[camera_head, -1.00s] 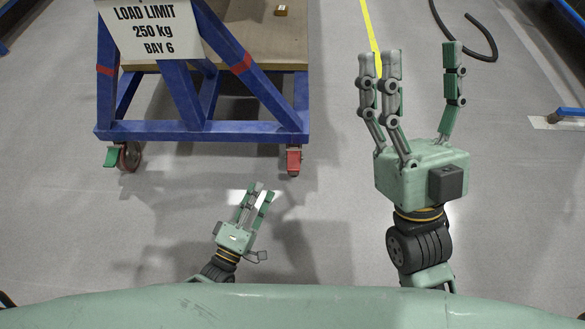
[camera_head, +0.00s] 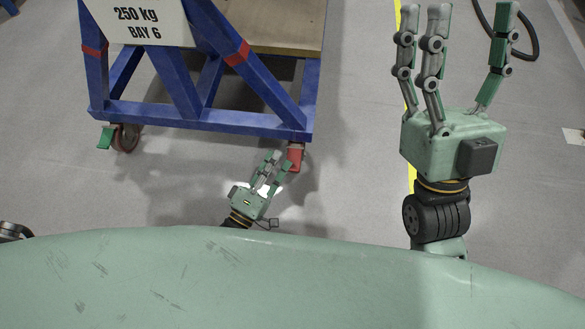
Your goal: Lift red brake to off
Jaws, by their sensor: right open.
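The red brake (camera_head: 295,157) is on the caster under the right front corner of the blue cart (camera_head: 200,117). My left gripper (camera_head: 276,160) is low near the floor, just left of and in front of the red brake, with its fingers pointing up toward it. Its fingertips are close to the brake, but I cannot tell whether they touch it. It is too small in view to tell whether it is open or shut. My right gripper (camera_head: 463,25) is open and empty, raised at the right, with its fingers well apart.
The left front caster has a green pedal (camera_head: 105,138) and a dark red wheel. A load limit sign (camera_head: 140,18) hangs on the cart. A black hose (camera_head: 530,45) lies at the top right beyond a yellow floor line. The floor between is clear.

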